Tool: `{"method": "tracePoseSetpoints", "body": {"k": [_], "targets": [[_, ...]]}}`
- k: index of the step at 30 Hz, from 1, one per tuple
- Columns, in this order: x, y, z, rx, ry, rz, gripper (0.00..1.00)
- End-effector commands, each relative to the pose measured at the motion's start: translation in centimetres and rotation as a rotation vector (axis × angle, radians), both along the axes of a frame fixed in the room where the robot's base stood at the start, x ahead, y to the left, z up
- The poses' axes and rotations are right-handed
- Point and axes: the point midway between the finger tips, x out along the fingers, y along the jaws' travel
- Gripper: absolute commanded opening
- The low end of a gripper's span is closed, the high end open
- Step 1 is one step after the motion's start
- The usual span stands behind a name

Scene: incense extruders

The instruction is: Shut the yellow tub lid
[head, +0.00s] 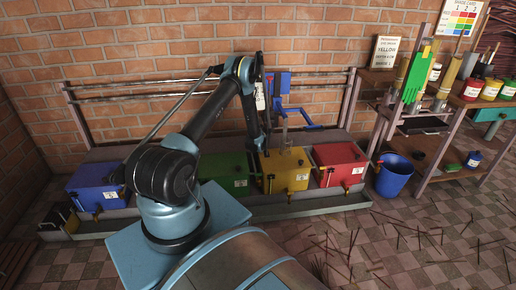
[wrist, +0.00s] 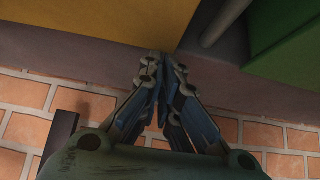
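The yellow tub (head: 287,180) stands between the green and red tubs in the head view. Its top (head: 285,159) looks like a flat yellow face; I cannot tell whether the lid is fully down. My gripper (wrist: 162,62) points down, its fingers together and nothing visible between them. In the head view my arm comes down at the tub's back left corner, and the fingertips are hard to make out. In the wrist view a yellow surface (wrist: 110,14) lies beyond the fingertips at upper left; contact with it cannot be told.
The green tub (head: 226,174) is close on the left and also shows in the wrist view (wrist: 290,55). The red tub (head: 340,164) is on the right, the blue tub (head: 97,187) far left. A brick wall (head: 130,45) with rails (head: 130,83) stands behind.

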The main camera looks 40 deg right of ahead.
Motion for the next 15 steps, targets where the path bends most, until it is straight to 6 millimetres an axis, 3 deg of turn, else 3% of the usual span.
{"method": "tracePoseSetpoints", "body": {"k": [1,15], "targets": [[-1.3,0.4,0.0,0.010,0.015,-0.003,0.00],[-3.6,2.3,4.8,0.002,0.003,-0.003,0.00]]}}
